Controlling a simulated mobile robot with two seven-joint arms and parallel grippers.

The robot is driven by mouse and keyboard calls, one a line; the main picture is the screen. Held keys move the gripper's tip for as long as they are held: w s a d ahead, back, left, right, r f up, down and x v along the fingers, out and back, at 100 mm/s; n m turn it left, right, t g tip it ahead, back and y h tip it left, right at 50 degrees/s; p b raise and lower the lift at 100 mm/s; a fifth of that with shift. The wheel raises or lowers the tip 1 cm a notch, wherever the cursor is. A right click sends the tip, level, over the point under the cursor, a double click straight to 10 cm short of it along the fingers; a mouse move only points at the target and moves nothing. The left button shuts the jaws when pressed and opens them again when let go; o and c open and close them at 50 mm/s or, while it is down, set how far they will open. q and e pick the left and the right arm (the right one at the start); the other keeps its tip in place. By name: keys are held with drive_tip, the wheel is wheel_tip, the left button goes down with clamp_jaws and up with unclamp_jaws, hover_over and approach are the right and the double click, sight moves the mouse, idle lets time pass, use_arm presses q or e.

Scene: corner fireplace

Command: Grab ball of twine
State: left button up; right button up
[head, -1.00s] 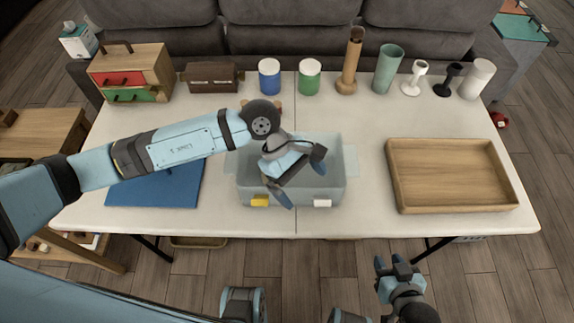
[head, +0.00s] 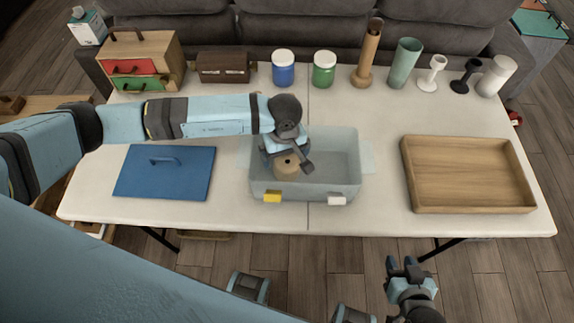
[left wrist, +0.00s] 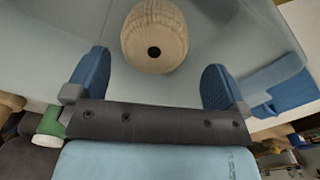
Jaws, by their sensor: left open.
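The ball of twine (head: 288,166) is tan and rounded with a dark hole in its top. It sits inside the translucent grey-blue bin (head: 338,188), in the left part. In the left wrist view the ball (left wrist: 154,37) lies just beyond the gap between my fingers. My left gripper (head: 287,158) is over the bin, close to the ball, with its arm covering part of it. In the left wrist view the left gripper (left wrist: 153,85) is open, with blue finger pads apart and nothing between them. My right gripper (head: 402,265) is in front of the table, away from the bin.
A blue lid (head: 165,180) lies left of the bin, and a wooden tray (head: 468,205) lies right. A small drawer chest (head: 140,65), brown box (head: 223,68), jars and cups line the back edge. The table between bin and wooden tray is clear.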

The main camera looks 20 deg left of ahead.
sight(287, 161)
use_arm(q)
drive_tip(key=f, duration=0.5)
drive_tip(key=shift+w+d+p, duration=0.1)
drive_tip(key=shift+d+p, duration=0.2)
drive_tip(key=shift+p, duration=0.05)
drive_tip(key=shift+c, duration=0.5)
drive_tip(key=c, duration=0.8)
